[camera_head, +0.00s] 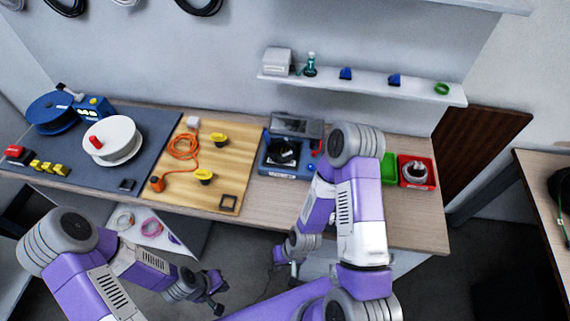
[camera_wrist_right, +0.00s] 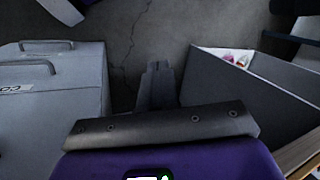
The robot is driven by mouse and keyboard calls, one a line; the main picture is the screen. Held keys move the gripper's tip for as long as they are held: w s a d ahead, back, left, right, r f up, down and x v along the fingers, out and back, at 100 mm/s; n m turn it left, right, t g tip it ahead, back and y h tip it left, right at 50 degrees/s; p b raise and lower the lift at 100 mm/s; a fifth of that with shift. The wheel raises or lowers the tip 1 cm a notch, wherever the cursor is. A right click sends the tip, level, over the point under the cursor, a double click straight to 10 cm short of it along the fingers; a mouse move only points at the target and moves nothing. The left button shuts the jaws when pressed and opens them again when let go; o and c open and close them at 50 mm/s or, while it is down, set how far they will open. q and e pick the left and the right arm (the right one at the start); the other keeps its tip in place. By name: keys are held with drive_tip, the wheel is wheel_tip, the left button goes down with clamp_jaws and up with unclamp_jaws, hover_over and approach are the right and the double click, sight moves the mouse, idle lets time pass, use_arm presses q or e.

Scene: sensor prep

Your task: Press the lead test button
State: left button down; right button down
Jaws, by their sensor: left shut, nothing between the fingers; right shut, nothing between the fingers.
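No button is labelled clearly enough to read as the lead test button. A blue device (camera_head: 285,171) with a dark top stands at the bench's middle, partly behind my right arm, with a small blue knob or button (camera_head: 309,167) at its right side. A blue box (camera_head: 92,112) with a yellow button-like top (camera_head: 93,100) stands at the back left. My left gripper (camera_head: 216,303) is shut and empty, low in front of the bench. My right gripper (camera_head: 284,264) is shut and empty, below the bench's front edge; its fingers also show in the right wrist view (camera_wrist_right: 157,75).
A wooden board (camera_head: 218,166) carries an orange cable (camera_head: 181,148) and yellow parts. A white spool (camera_head: 119,150) sits on the grey mat (camera_head: 156,125). A red bin (camera_head: 430,170) is at the right. Grey containers (camera_wrist_right: 50,85) flank the right gripper low down.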

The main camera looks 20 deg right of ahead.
idle(0.3)
drive_tip(key=w+d+r+n+t+h+p, duration=0.1)
drive_tip(key=w+d+r+n+p, duration=0.1)
drive_tip(key=r+p, duration=0.7)
drive_tip(key=w+d+r+n+p, duration=0.1)
drive_tip(key=r+n+p, duration=0.1)
drive_tip(key=r+p, duration=0.65)
drive_tip(key=w+d+n+t+h, duration=0.1)
drive_tip(key=w+d+n, duration=0.2)
drive_tip(key=w+d+r+n+t+h, duration=0.1)
drive_tip(key=w+d+n, duration=0.2)
drive_tip(key=w+d+n+t+h, duration=0.1)
drive_tip(key=w+d+n+h, duration=0.1)
drive_tip(key=w+d+n, duration=0.1)
drive_tip(key=shift+w+d+r+n, duration=0.1)
drive_tip(key=shift+w+r+n, duration=0.05)
drive_tip(key=shift+r+n, duration=0.2)
drive_tip(key=w+d+r+n+t+h, duration=0.3)
drive_tip(key=w+d+r+n, duration=0.4)
drive_tip(key=w+r+n, duration=0.1)
drive_tip(key=w+n, duration=0.1)
drive_tip(key=n, duration=0.1)
drive_tip(key=shift+d+r+n+t, duration=0.3)
drive_tip(key=shift+n, duration=0.05)
drive_tip(key=shift+f+b, duration=0.15)
drive_tip(key=shift+b, duration=0.15)
